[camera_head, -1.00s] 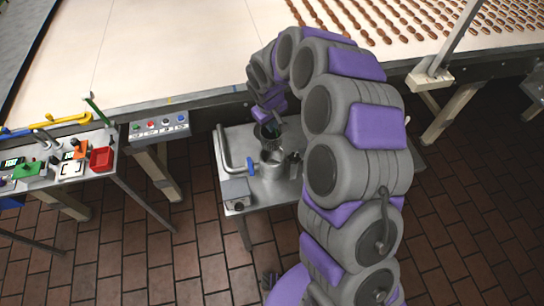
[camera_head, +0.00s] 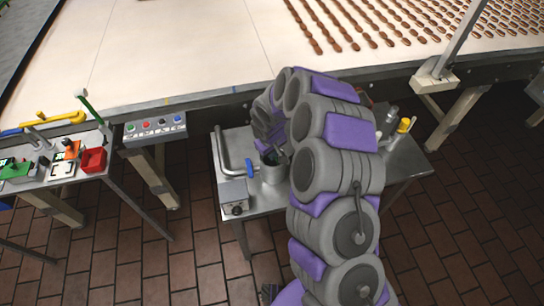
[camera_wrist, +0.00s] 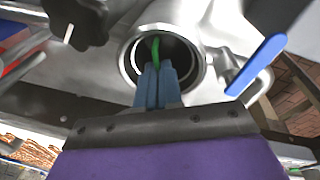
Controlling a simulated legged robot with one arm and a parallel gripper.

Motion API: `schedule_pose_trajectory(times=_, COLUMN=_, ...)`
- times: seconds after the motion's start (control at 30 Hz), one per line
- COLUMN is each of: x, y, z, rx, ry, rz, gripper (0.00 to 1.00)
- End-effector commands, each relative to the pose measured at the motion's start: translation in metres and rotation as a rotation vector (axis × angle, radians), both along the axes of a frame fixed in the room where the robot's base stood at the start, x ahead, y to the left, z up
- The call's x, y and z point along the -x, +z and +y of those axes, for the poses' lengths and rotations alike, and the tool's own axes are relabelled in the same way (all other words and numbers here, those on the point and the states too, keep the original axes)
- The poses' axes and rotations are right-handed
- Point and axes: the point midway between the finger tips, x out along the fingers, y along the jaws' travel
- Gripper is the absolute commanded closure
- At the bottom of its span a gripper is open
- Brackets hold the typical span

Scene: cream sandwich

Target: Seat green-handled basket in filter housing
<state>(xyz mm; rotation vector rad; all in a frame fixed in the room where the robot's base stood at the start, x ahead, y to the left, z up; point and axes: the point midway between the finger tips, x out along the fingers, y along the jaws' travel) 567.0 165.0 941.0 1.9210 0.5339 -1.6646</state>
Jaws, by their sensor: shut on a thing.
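The filter housing (camera_head: 272,174) is a grey metal cylinder on the small steel table; in the wrist view its round rim (camera_wrist: 124,62) shows from above. My gripper (camera_wrist: 158,66) is shut on the green handle (camera_wrist: 155,50) of the basket, with its blue-grey fingertips over the housing's mouth. The handle lies within the outline of the mouth. The basket's body is mostly hidden by the fingers and shadow, so I cannot tell how deep it sits. In the head view my arm covers most of the gripper.
A blue lever (camera_wrist: 255,66) stands beside the housing, also seen in the head view (camera_head: 249,168). A bent steel pipe (camera_head: 222,150) and a control box (camera_head: 234,194) are at its left. A yellow-capped bottle (camera_head: 404,126) stands at the table's right. A conveyor (camera_head: 170,50) runs behind.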

Motion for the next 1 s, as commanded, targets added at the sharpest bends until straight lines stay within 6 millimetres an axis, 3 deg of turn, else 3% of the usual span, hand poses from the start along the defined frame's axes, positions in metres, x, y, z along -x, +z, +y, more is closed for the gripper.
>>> schedule_pose_trajectory(times=0.1, x=0.0004, y=-0.0147, z=-0.0001, rx=0.002, ry=0.002, rz=0.001, gripper=1.0)
schedule_pose_trajectory(times=0.4, x=0.0001, y=-0.0144, z=-0.0005, rx=0.001, ry=0.001, rz=-0.001, gripper=1.0)
schedule_pose_trajectory(times=0.43, x=0.0002, y=-0.0143, z=-0.0004, rx=0.001, ry=0.001, rz=-0.001, gripper=0.93)
schedule_pose_trajectory(times=0.67, x=0.0001, y=-0.0139, z=-0.0002, rx=0.0, ry=0.001, rz=0.0, gripper=0.71)
schedule_pose_trajectory(times=1.0, x=0.0002, y=-0.0096, z=0.0001, rx=-0.001, ry=0.001, rz=-0.002, gripper=0.69)
